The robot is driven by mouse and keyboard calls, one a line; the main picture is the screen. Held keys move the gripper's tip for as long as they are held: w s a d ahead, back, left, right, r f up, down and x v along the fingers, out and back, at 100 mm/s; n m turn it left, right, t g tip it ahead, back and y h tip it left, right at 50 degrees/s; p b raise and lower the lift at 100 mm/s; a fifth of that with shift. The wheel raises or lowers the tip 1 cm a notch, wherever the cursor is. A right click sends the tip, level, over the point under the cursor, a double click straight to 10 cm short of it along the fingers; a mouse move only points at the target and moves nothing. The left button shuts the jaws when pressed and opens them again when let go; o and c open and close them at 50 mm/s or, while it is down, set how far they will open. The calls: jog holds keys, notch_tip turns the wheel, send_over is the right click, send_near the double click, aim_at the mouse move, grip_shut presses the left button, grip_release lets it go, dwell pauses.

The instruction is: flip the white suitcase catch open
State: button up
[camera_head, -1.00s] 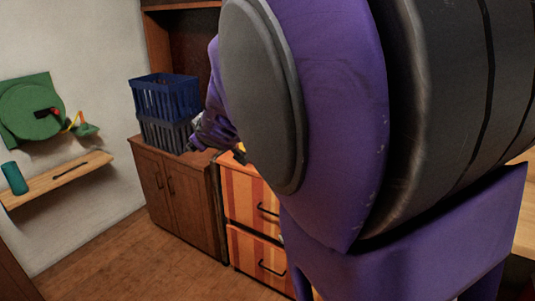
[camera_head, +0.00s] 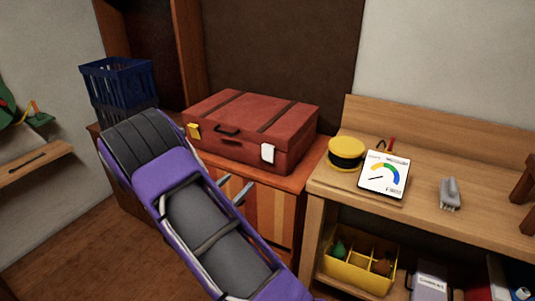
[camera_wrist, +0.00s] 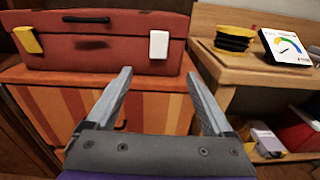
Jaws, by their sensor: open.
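A red suitcase (camera_head: 250,125) with dark straps lies closed on a striped cabinet (camera_head: 270,203). Its white catch (camera_head: 267,153) is on the front face, right of the dark handle (camera_head: 227,131); a yellow catch (camera_head: 194,131) is on the left. In the wrist view the white catch (camera_wrist: 158,44) lies flat against the front face, beyond and above the gap between my fingers. My gripper (camera_wrist: 157,95) is open and empty, short of the suitcase. In the head view my gripper (camera_head: 236,188) is partly hidden by my purple arm.
A wooden workbench (camera_head: 440,205) stands right of the cabinet, with a yellow and black round object (camera_head: 346,152), a gauge panel (camera_head: 385,175) and a grey brush-like item (camera_head: 450,193). Blue and dark crates (camera_head: 118,80) stand at left. A yellow bin (camera_head: 357,264) sits below.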

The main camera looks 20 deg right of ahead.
aim_at(267, 153)
jog(key=x, duration=1.7)
jog(key=shift+w+d, duration=0.15)
jog(key=shift+w, duration=0.1)
jog(key=c, duration=1.4)
jog(key=shift+o, duration=0.2)
jog(key=f+t+h+b, duration=0.1)
jog(key=b, duration=0.2)
jog(key=shift+f+b, duration=0.15)
jog(key=shift+b, duration=0.15)
jog(key=shift+t+h+b, duration=0.3)
jog(key=shift+h+b, duration=0.1)
jog(key=shift+b, duration=0.55)
grip_shut()
grip_release()
jog(key=shift+r+b, duration=0.2)
jog(key=shift+b, duration=0.15)
